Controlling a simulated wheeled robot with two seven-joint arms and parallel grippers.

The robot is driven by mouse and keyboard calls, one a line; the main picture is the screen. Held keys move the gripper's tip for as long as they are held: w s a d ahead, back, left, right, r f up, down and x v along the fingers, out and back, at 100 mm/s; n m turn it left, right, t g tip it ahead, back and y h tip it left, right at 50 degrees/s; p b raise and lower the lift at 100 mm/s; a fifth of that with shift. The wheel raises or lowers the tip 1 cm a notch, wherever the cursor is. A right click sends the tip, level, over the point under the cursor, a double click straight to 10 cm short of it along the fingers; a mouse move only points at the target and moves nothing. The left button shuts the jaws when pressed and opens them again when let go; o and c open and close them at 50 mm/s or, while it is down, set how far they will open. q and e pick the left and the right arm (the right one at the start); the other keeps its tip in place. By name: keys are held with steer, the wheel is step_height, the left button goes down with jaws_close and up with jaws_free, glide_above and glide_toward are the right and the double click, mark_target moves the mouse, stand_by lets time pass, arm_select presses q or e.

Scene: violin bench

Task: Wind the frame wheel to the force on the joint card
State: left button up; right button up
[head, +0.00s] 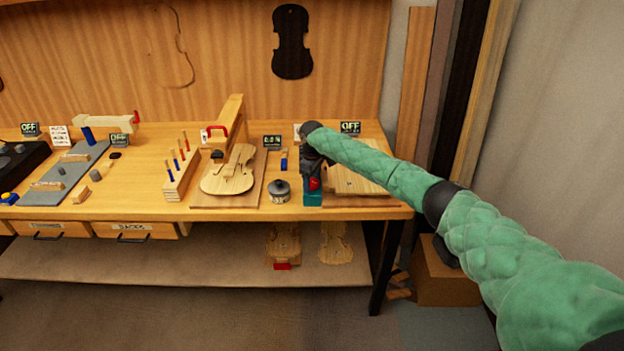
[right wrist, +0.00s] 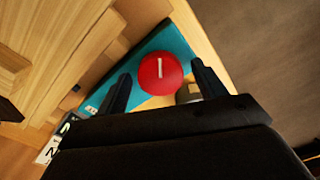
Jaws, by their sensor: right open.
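The red wheel (head: 314,184) sits at the teal block (head: 313,200) near the bench's front edge. In the right wrist view the round red wheel (right wrist: 160,74) has a white line on its face, nearly upright in the picture, in front of the teal body (right wrist: 174,43). My right gripper (head: 312,168) is over the wheel; in the right wrist view its open fingers (right wrist: 163,84) stand on either side of it, and I cannot tell whether they touch it. A white card (head: 298,131), partly hidden by my arm, is too small to read. My left gripper is out of view.
A violin body (head: 229,172) lies on a board left of the wheel, with a round grey jar (head: 279,191) between. A small display (head: 272,142) stands behind; its reading is unclear. Another display (head: 350,128) reads OFF. A pale wooden board (head: 358,184) lies right of the wheel.

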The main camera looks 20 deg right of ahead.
steer(key=c, duration=1)
steer(key=shift+a+m, duration=0.1)
steer(key=shift+m, duration=0.2)
steer(key=shift+r+m+p, duration=0.1)
steer(key=shift+m+p, duration=0.2)
steer(key=shift+p, duration=0.1)
steer(key=shift+m, duration=0.9)
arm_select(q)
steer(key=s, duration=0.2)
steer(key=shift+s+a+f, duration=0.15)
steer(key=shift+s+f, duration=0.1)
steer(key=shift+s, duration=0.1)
arm_select(e)
steer(key=o, duration=1)
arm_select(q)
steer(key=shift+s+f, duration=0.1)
